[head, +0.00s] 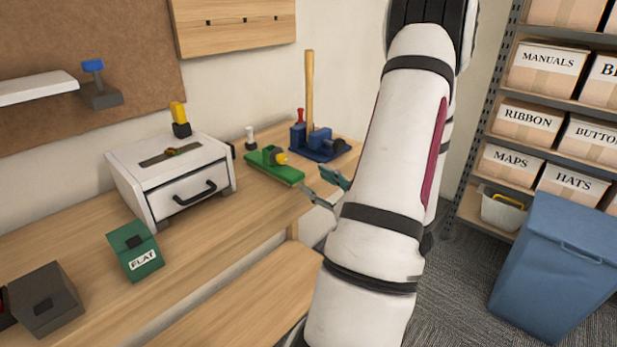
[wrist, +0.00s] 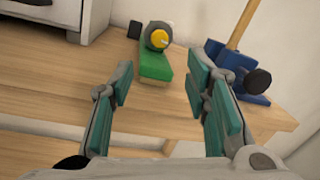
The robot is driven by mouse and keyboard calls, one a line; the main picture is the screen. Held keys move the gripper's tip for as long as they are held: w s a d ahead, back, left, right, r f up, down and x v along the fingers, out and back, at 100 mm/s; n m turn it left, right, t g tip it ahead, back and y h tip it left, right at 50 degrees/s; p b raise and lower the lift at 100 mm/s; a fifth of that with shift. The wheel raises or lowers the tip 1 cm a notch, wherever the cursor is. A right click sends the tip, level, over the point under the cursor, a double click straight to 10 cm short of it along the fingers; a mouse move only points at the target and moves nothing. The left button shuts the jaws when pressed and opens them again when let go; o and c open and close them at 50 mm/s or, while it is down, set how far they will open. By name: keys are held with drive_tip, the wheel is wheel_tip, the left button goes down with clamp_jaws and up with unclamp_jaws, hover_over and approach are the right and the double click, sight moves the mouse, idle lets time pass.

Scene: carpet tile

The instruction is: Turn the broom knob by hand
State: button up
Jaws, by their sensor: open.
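A wooden pole (head: 309,85), which looks like the broom handle, stands upright in a blue clamp (head: 318,153) at the far right end of the bench. A round black knob (head: 341,146) sits on the clamp's right side. In the wrist view the knob (wrist: 258,81) is at the right, beyond my right finger, and the blue clamp's base (wrist: 233,61) is partly behind that finger. My gripper (head: 328,186) is open and empty, nearer than the clamp and apart from the knob. In the wrist view its fingers (wrist: 158,92) spread below a green block.
A green fixture with a yellow knob (head: 281,158) stands left of the clamp, straight ahead between my fingers. A white drawer box (head: 180,183) and a green FLAT box (head: 135,252) stand farther left. A blue bin (head: 553,265) and shelves are at right.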

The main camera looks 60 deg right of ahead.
sight(284, 159)
drive_tip(key=w+d+m+b, duration=0.1)
drive_tip(key=w, duration=0.3)
drive_tip(key=w+d+m+y+b, duration=0.1)
drive_tip(key=w+d+b, duration=0.1)
drive_tip(key=w, duration=0.2)
drive_tip(key=w+d+r+m+y+b, duration=0.1)
drive_tip(key=w, duration=0.2)
drive_tip(key=shift+w+d+m+b, duration=0.15)
drive_tip(key=shift+w+m+b, duration=0.2)
drive_tip(key=shift+w+m, duration=0.05)
clamp_jaws()
